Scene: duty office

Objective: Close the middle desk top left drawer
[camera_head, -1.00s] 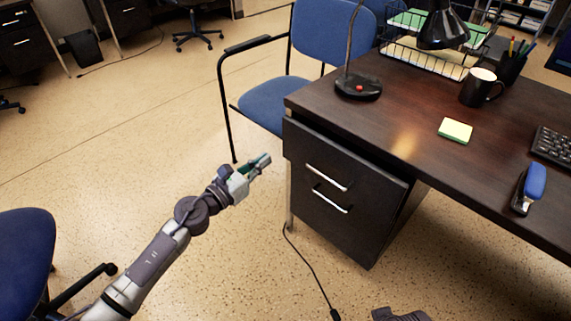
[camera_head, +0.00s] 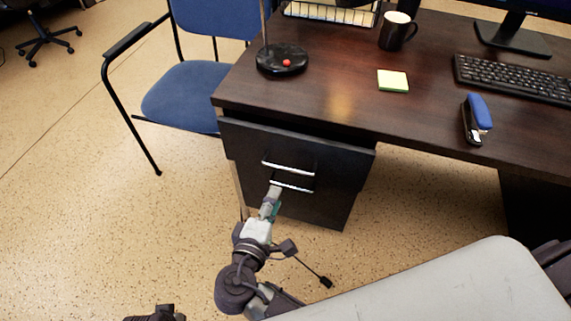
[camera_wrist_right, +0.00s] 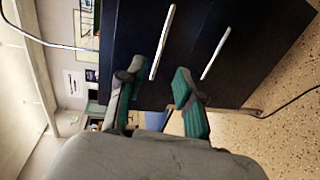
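The middle desk (camera_head: 330,75) has a dark pedestal with two drawers on its left. The top left drawer (camera_head: 335,157) stands out slightly, with a dark gap under the desktop. Its silver handle (camera_head: 288,168) is above the lower drawer's handle (camera_head: 291,186). My right gripper (camera_head: 270,203) is in front of the drawers, its tips near the lower handle in this view. In the right wrist view, its green-padded fingers (camera_wrist_right: 160,92) are apart and empty, close to the upper handle (camera_wrist_right: 162,42); contact is unclear. A dark part at the bottom left edge may be my left gripper (camera_head: 155,314).
A blue chair (camera_head: 185,98) stands left of the desk. On the desktop are a lamp base (camera_head: 282,60), sticky notes (camera_head: 393,80), a mug (camera_head: 396,32), a stapler (camera_head: 476,118) and a keyboard (camera_head: 515,78). A cable (camera_head: 312,271) lies on the floor.

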